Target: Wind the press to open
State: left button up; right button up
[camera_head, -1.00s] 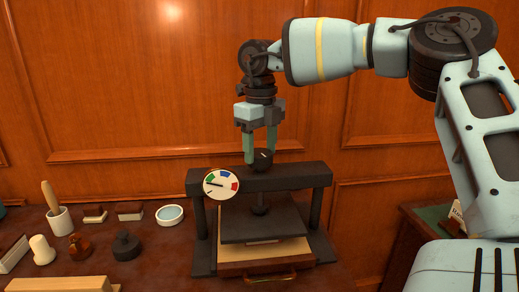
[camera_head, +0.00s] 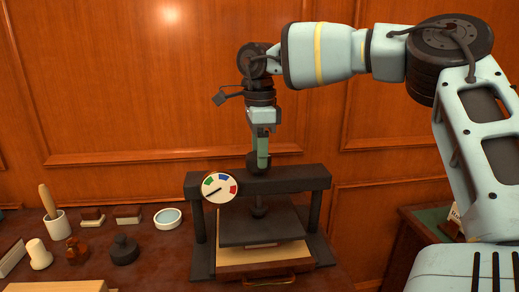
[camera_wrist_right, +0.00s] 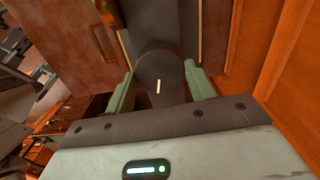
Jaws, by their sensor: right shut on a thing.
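The black press (camera_head: 316,205) stands on the desk against the wood wall. Its round dark knob (camera_head: 252,162) sits on top of the crossbeam, and a white mark shows on the knob in the wrist view (camera_wrist_right: 157,86). My right gripper (camera_head: 263,162) points down and is shut on the knob, with one pale green finger on each side. A dial (camera_head: 219,188) with green, blue and red patches is on the beam; its needle points to the lower left. The dark platen (camera_head: 262,226) hangs below the screw over a wooden board (camera_head: 262,257). My left gripper is out of view.
To the left on the desk are a white cup with a wooden handle (camera_head: 55,222), a round white dish (camera_head: 168,218), a dark round weight (camera_head: 124,249), a brown stamp (camera_head: 77,249) and small blocks. The wood wall is close behind the press.

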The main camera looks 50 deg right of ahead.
jog(key=n, duration=0.4)
jog(key=shift+n, duration=0.4)
jog(key=n, duration=0.9)
jog(key=shift+w, duration=0.1)
jog(key=shift+n+p, duration=0.3)
jog(key=shift+n, duration=1.6)
jog(key=o, duration=1)
jog(key=shift+c, duration=0.2)
